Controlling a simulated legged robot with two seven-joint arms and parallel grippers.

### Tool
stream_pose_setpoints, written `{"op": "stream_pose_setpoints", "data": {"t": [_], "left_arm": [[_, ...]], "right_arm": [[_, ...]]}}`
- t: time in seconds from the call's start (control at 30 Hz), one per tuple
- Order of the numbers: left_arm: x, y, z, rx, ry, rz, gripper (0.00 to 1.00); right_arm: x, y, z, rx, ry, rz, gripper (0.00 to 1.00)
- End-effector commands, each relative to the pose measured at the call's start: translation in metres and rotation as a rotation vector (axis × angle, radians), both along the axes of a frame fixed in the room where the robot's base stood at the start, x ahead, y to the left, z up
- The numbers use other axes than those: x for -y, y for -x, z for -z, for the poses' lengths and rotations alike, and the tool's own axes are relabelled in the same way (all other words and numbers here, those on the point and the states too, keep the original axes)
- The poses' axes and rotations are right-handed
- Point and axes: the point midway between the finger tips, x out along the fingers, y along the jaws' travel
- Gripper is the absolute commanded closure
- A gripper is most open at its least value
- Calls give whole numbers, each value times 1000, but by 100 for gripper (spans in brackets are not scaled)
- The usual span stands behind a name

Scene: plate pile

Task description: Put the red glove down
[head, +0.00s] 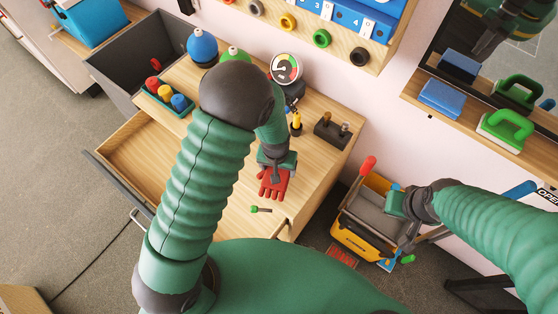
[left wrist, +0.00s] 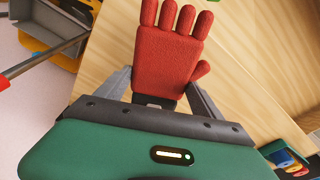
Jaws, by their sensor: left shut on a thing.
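The red glove (head: 273,184) is over the wooden worktop (head: 315,175), fingers pointing toward the front edge in the head view. My left gripper (head: 276,168) is shut on it at the cuff end. In the left wrist view the glove (left wrist: 168,55) extends out from between the dark fingers of my left gripper (left wrist: 155,101), its fingers spread and free. I cannot tell whether the glove touches the wood. My right gripper (head: 397,205) is off to the right, by the yellow bucket; its fingers are not clear.
A small green-handled item (head: 260,210) lies on the worktop just before the glove. An open drawer (head: 140,155) is at left, a yellow bucket (head: 360,240) at right.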

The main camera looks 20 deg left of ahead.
Motion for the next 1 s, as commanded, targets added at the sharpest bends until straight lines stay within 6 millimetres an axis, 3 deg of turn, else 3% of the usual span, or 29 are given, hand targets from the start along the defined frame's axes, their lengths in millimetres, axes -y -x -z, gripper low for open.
{"op": "stream_pose_setpoints", "data": {"t": [0.1, 0.2, 0.47, 0.73, 0.77, 0.9, 1.0], "left_arm": [[-8, -31, 4, 2, 0, -2, 68], [-11, -44, 5, 1, 0, 0, 68], [-12, -46, 40, -2, 0, -1, 68], [-12, -47, 41, 1, 0, 0, 68], [-12, -47, 41, 0, 0, 0, 22], [-12, -47, 41, 0, 0, 0, 4], [-12, -46, 41, 0, 0, 0, 2]], "right_arm": [[0, 0, 2, 0, 0, 0, 100], [0, 0, 3, 0, 0, 0, 100], [0, 0, 9, 0, 0, 0, 100], [0, 0, 10, 0, 0, 0, 100], [0, 0, 10, 0, 0, 0, 100], [0, 0, 9, 0, 0, 0, 100], [0, 0, 9, 0, 0, 0, 100]]}}
